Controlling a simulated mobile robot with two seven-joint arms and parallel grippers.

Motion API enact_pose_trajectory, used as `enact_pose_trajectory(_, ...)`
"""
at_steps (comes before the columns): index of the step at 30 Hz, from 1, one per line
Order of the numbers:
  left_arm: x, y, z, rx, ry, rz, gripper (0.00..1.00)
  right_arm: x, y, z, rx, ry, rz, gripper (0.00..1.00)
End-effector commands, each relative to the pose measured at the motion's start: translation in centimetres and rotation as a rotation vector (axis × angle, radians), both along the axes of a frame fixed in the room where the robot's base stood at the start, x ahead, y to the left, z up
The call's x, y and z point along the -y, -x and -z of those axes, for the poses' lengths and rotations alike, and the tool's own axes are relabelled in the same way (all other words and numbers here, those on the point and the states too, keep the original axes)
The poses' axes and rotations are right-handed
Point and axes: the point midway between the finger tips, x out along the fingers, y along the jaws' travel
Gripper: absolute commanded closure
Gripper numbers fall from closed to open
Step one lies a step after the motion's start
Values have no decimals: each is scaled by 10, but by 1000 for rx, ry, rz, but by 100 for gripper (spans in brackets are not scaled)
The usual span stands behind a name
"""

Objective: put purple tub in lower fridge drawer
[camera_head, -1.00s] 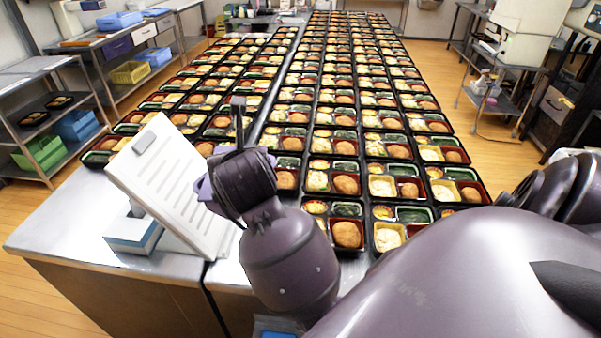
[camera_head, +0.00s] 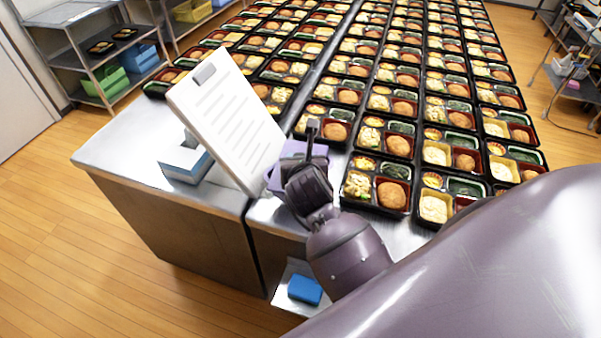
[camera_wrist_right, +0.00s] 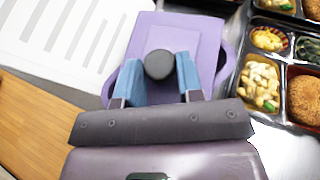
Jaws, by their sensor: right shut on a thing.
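The purple tub (camera_head: 292,152) is at the table's near edge, just right of the white clipboard and partly hidden behind my right gripper (camera_head: 308,160). In the right wrist view the purple tub (camera_wrist_right: 200,35) lies under my right gripper (camera_wrist_right: 163,72). I cannot tell whether the tub rests on the table or is slightly raised. My left gripper is not in view. No fridge drawer shows.
A white clipboard (camera_head: 230,115) leans close left of the tub, with a tissue box (camera_head: 185,163) beside it. Rows of bento trays (camera_head: 390,150) fill the table behind and right. A blue object (camera_head: 304,290) sits on a low shelf. Wooden floor (camera_head: 80,260) is clear at left.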

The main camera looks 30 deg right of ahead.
Motion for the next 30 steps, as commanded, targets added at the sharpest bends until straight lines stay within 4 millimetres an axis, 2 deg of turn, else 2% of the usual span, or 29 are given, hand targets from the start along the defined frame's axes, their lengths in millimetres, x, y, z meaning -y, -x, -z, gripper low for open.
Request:
enact_pose_trajectory(10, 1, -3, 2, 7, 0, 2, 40, 0, 0, 39, 0, 1, 0, 100)
enact_pose_trajectory(23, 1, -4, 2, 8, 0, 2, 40, 0, 0, 44, 1, 1, 0, 100)
enact_pose_trajectory(24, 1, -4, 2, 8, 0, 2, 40, 0, 0, 45, -1, 0, 0, 64)
enact_pose_trajectory(29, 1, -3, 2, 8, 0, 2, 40, 0, 0, 45, -1, 0, 0, 40)
enact_pose_trajectory(30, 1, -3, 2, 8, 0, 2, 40, 0, 0, 45, -1, 0, 0, 40)
